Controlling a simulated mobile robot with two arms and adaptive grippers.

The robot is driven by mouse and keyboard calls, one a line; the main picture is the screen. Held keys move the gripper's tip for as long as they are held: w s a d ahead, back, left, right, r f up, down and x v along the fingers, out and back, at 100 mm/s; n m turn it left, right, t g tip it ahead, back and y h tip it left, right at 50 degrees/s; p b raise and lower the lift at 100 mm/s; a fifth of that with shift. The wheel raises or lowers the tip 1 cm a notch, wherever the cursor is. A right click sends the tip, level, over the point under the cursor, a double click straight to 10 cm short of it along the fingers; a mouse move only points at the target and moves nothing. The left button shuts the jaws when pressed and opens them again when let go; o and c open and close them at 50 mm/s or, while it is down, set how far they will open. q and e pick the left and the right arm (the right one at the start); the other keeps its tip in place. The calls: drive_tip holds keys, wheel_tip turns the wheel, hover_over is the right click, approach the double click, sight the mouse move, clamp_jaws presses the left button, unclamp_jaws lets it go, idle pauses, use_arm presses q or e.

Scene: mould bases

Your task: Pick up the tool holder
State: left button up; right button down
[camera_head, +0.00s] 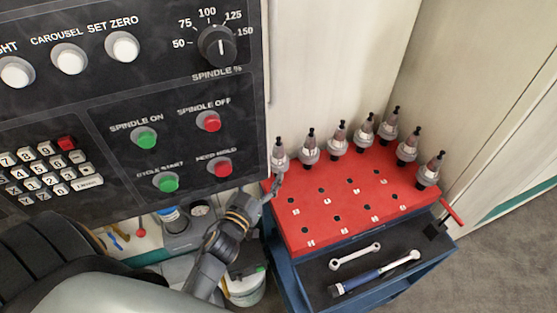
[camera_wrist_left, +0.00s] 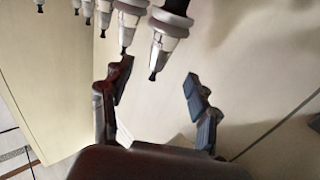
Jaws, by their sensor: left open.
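Several metal tool holders with grey collars and dark tips stand upright along the back and right edges of a red rack (camera_head: 335,225). The leftmost tool holder (camera_head: 280,155) is at the rack's back left corner. My left gripper (camera_head: 276,182) is beside its lower part, in front of the control panel; contact cannot be told. In the left wrist view my left gripper (camera_wrist_left: 160,76) is open with nothing gripped. There the nearest tool holder (camera_wrist_left: 168,45) appears upside down, its tip showing between the two fingers. My right gripper is not in view.
The dark control panel (camera_head: 125,95) fills the upper left, close to my left arm. The rack sits on a blue cart with a wrench (camera_head: 356,257) and a blue-handled tool (camera_head: 375,273) on its lower tray. A pale wall (camera_head: 330,60) stands behind. The rack's front holes are empty.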

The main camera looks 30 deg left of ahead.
sight(276, 155)
use_arm(q)
drive_tip(key=w, duration=0.4)
drive_tip(key=shift+a, duration=0.15)
drive_tip(key=shift+w+r+p, duration=0.1)
drive_tip(key=shift+w+p, duration=0.25)
drive_tip(key=w, duration=0.2)
drive_tip(key=w+p, duration=0.1)
drive_tip(key=w, duration=0.1)
drive_tip(key=shift+w+a, duration=0.2)
drive_tip(key=shift+w, duration=0.1)
clamp_jaws()
drive_tip(key=shift+r, duration=0.1)
